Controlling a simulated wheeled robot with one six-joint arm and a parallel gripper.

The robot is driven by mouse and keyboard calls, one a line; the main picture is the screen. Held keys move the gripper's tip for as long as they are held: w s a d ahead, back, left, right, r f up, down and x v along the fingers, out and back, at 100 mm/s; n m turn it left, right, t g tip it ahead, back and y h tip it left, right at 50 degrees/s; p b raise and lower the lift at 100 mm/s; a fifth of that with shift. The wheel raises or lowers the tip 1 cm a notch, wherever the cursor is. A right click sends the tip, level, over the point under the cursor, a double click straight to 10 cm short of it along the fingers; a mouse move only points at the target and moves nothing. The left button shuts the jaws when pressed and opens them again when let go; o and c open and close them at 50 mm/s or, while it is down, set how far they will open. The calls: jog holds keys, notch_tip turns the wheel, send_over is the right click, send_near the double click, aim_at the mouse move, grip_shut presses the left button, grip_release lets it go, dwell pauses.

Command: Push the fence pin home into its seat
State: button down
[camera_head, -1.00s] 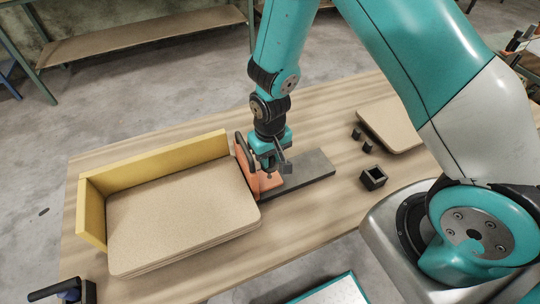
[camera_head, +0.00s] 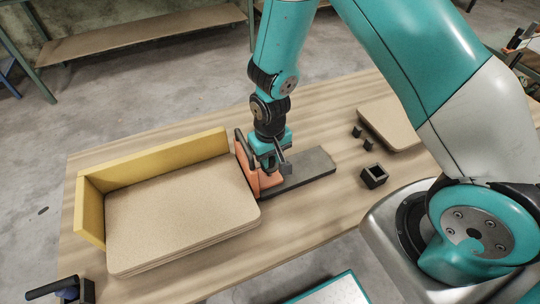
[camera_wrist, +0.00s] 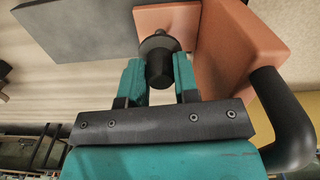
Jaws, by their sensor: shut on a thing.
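The orange fence (camera_head: 262,180) with a black handle (camera_head: 241,148) stands against the right end of the stacked boards (camera_head: 180,205). It sits at the left end of a dark grey rail plate (camera_head: 308,168). In the wrist view, the black pin (camera_wrist: 158,66) has a round collar and stands over the orange fence foot (camera_wrist: 165,18). My gripper (camera_wrist: 157,72) is shut on the pin's knob, one teal finger on each side. In the head view my gripper (camera_head: 271,158) hides most of the pin. The pin's lower end and its seat are hidden.
A yellow L-shaped stop (camera_head: 155,160) borders the stack's back and left. A black square socket (camera_head: 374,176), two small black blocks (camera_head: 368,144) and another tan board (camera_head: 390,122) lie to the right. A dark clamp (camera_head: 72,290) is at the front-left corner. The front-middle tabletop is clear.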

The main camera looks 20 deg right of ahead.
jog(key=shift+f+b, duration=0.35)
jog(key=shift+f, duration=0.2)
jog(key=c, duration=0.8)
grip_release()
notch_tip(320, 180, up, 17)
jog(key=shift+r, duration=0.15)
jog(key=s+a+r+n+y, duration=0.1)
jog(key=s+r+n, duration=0.1)
jog(key=s+r, duration=0.3)
jog(key=s+a+r+n+y+p, duration=0.1)
jog(key=s+r+n, duration=0.1)
jog(key=s+r, duration=0.3)
jog(key=s+a+r+n+y+p, duration=0.1)
jog(key=s+a+r+y, duration=0.1)
jog(key=s+r, duration=0.3)
jog(key=shift+s+r+n, duration=0.15)
jog(key=shift+s+n, duration=0.25)
jog(key=shift+s, duration=1.15)
